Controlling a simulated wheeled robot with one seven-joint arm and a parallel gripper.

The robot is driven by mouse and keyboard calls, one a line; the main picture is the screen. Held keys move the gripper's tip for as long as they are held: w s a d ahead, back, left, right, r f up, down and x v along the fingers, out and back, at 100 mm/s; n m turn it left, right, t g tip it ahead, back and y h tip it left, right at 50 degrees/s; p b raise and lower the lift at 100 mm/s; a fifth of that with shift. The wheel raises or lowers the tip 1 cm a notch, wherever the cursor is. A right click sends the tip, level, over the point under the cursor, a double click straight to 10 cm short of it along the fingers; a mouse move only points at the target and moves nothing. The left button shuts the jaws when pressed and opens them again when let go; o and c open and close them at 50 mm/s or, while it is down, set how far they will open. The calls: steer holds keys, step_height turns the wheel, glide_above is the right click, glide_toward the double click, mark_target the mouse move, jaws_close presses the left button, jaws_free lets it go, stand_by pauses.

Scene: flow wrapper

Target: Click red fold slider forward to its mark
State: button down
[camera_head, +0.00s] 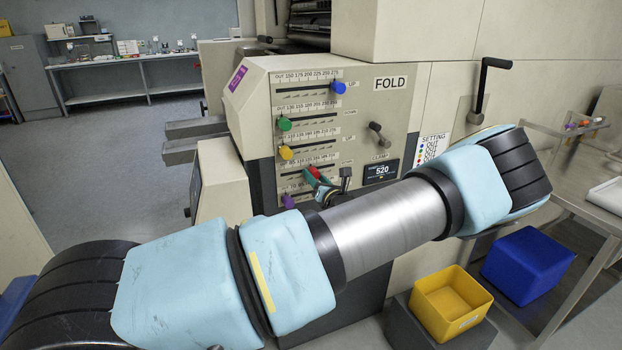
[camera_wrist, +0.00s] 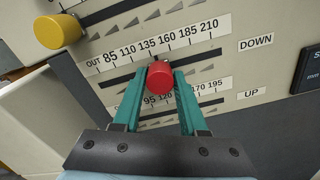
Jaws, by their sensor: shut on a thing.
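The red fold slider (camera_wrist: 160,77) is a round knob on a slot in the fold panel (camera_head: 352,115). In the wrist view it sits just below the scale, a little right of the 135 figure. My gripper (camera_wrist: 160,75) has its two green fingers on either side of the red knob, shut on it. In the head view the red knob (camera_head: 314,171) shows only in part, behind my gripper (camera_head: 318,178). Small grey triangle marks lie along the scales. Which of them is the red slider's mark I cannot tell.
Yellow (camera_head: 286,153), green (camera_head: 285,125) and blue (camera_head: 339,87) knobs sit on slots above, and a purple knob (camera_head: 289,201) below. A clamp handle (camera_head: 380,134) and a display (camera_head: 381,171) are to the right. Yellow (camera_head: 450,302) and blue (camera_head: 528,266) bins stand lower right.

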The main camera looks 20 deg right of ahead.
steer(key=c, duration=0.6)
jaws_free()
steer(key=shift+r, duration=0.1)
steer(key=shift+o, duration=0.2)
steer(key=shift+s+d, duration=0.1)
steer(key=shift+s, duration=0.35)
steer(key=s+d+b, duration=0.1)
steer(key=s+b, duration=0.2)
steer(key=s, duration=0.6)
steer(key=shift+s+d, duration=0.15)
steer(key=shift+s, duration=0.25)
